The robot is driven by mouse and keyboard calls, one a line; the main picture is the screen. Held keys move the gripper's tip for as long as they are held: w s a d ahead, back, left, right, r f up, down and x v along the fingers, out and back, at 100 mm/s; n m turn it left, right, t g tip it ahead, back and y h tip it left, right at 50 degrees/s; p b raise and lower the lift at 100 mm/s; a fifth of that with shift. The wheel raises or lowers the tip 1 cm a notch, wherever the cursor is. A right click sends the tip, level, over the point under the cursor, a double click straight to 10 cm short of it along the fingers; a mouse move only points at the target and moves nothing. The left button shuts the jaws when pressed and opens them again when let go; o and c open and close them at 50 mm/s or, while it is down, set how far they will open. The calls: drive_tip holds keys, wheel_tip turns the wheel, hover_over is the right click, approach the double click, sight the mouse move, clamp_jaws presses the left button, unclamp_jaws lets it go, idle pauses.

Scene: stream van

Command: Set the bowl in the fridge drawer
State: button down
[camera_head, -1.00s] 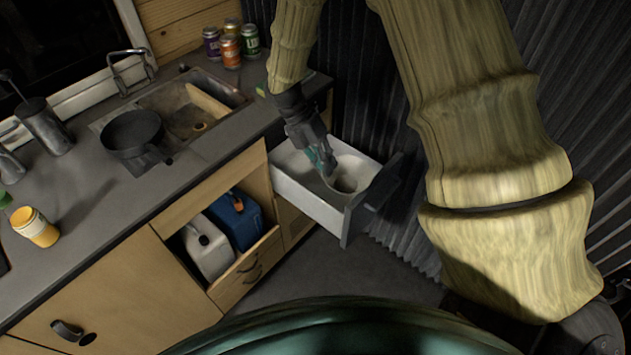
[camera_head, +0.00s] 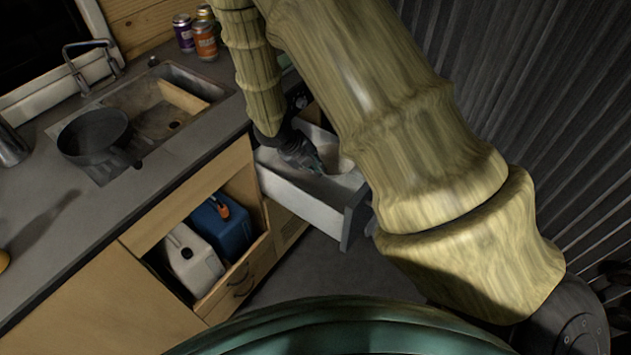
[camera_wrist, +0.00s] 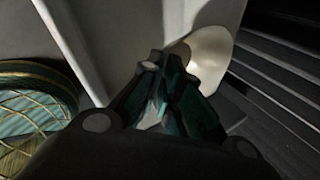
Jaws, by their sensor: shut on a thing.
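The fridge drawer (camera_head: 300,197) stands pulled out below the right end of the counter. The pale bowl (camera_head: 338,160) is inside the drawer's outline, its right part hidden behind my arm. My gripper (camera_head: 318,168) reaches down into the drawer at the bowl's left side and is shut on it. In the wrist view, the bowl (camera_wrist: 209,52) shows as a smooth cream curve beside the right finger of my gripper (camera_wrist: 160,75). The drawer's pale wall (camera_wrist: 95,35) is left of it. I cannot tell whether the bowl touches the drawer floor.
A counter (camera_head: 50,225) with a sink (camera_head: 160,110), a dark pan (camera_head: 93,135) and cans (camera_head: 205,40) is at the left. A blue canister (camera_head: 222,228) and a white canister (camera_head: 190,258) stand in the open cabinet. A corrugated wall (camera_head: 560,90) is at the right.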

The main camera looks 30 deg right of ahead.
wheel_tip(320, 180, down, 6)
drive_tip(key=shift+f, duration=0.25)
idle(0.4)
drive_tip(key=shift+f, duration=0.65)
drive_tip(key=c, duration=1.6)
unclamp_jaws()
drive_tip(key=shift+c, duration=0.2)
drive_tip(key=shift+r, duration=0.15)
drive_tip(key=v, duration=1.2)
drive_tip(key=shift+r, duration=0.5)
